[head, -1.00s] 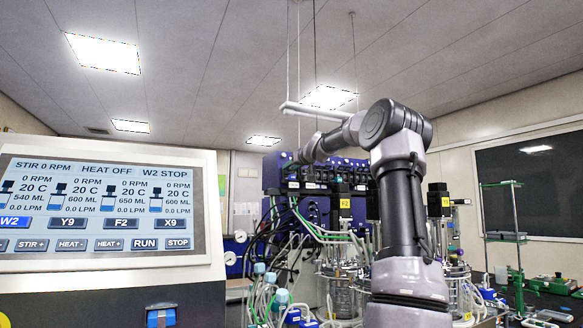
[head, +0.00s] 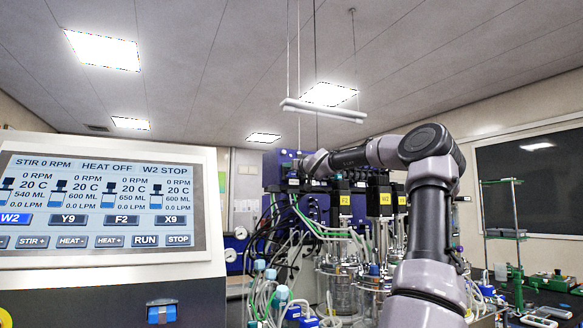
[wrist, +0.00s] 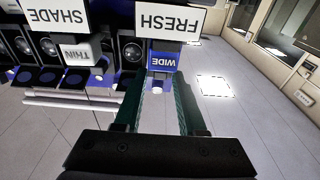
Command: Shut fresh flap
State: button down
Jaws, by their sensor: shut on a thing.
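In the wrist view a white sign reading FRESH (wrist: 168,19) is at the top. Just below it is a blue piece marked WIDE (wrist: 163,62). My gripper (wrist: 163,80) has its two green fingers on either side of this blue piece and is shut on it. I cannot tell how far any flap at the FRESH sign stands open. In the head view my forearm reaches the blue cabinet (head: 283,170) behind the bioreactors; my fingers and the flap are too small or hidden there.
A sign reading SHADE (wrist: 57,12) and a white piece marked THIN (wrist: 77,53) are to the left in the wrist view. Glass bioreactor vessels (head: 338,290) and tubing stand below my arm. A control screen (head: 100,205) fills the left of the head view.

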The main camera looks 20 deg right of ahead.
jog(key=c, duration=0.8)
grip_release()
jog(key=shift+f, duration=0.1)
jog(key=shift+s, duration=0.1)
jog(key=s+f, duration=0.1)
jog(key=s, duration=0.9)
jog(key=shift+s+d+f, duration=0.15)
jog(key=shift+s+d, duration=0.1)
